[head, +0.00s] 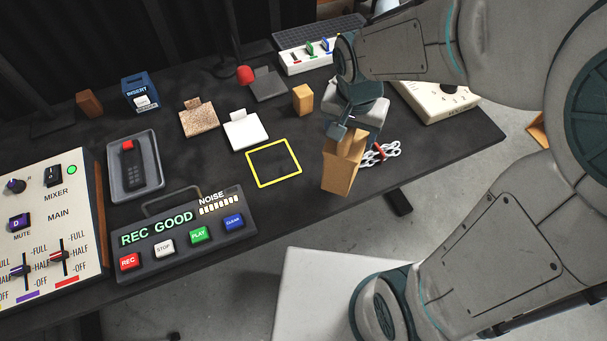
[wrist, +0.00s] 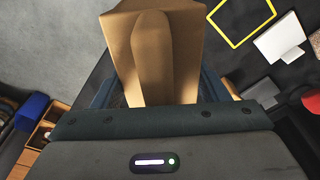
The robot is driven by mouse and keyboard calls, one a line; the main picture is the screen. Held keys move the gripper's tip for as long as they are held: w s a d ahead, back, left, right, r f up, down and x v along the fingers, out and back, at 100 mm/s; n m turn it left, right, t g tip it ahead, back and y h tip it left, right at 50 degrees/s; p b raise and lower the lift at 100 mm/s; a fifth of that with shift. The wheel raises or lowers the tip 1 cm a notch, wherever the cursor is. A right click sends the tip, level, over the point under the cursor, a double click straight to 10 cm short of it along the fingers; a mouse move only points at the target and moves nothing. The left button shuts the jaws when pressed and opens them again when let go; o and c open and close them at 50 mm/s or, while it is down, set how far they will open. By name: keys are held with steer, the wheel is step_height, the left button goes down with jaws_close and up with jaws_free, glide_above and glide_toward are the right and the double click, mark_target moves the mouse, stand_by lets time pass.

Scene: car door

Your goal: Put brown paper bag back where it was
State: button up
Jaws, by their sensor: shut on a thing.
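The brown paper bag (head: 340,173) is held by my gripper (head: 346,133) near the front edge of the dark table, to the right of the yellow square outline (head: 274,163). My gripper is shut on the bag's upper part. In the wrist view the bag (wrist: 130,30) fills the top middle, in front of my gripper's body. The yellow outline (wrist: 240,42) shows at the upper right there, apart from the bag and empty inside. I cannot tell whether the bag touches the table.
A chain with a red part (head: 379,153) lies right beside the bag. A white card stand (head: 245,130), a small tan block (head: 303,99) and a black recorder panel (head: 183,232) surround the yellow outline. A mixer panel (head: 45,225) stands at the left. A white surface (head: 325,300) is below the table edge.

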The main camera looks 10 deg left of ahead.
steer(key=a+f+p, duration=0.1)
steer(key=a+f, duration=0.9)
steer(key=a, duration=0.1)
steer(key=shift+f, duration=0.35)
steer(key=shift+f, duration=0.15)
steer(key=o, duration=1.2)
steer(key=r, duration=0.4)
steer(key=s+r, duration=0.1)
steer(key=r, duration=0.7)
steer(key=shift+s+a+r, duration=0.15)
steer(key=shift+s+a, duration=0.05)
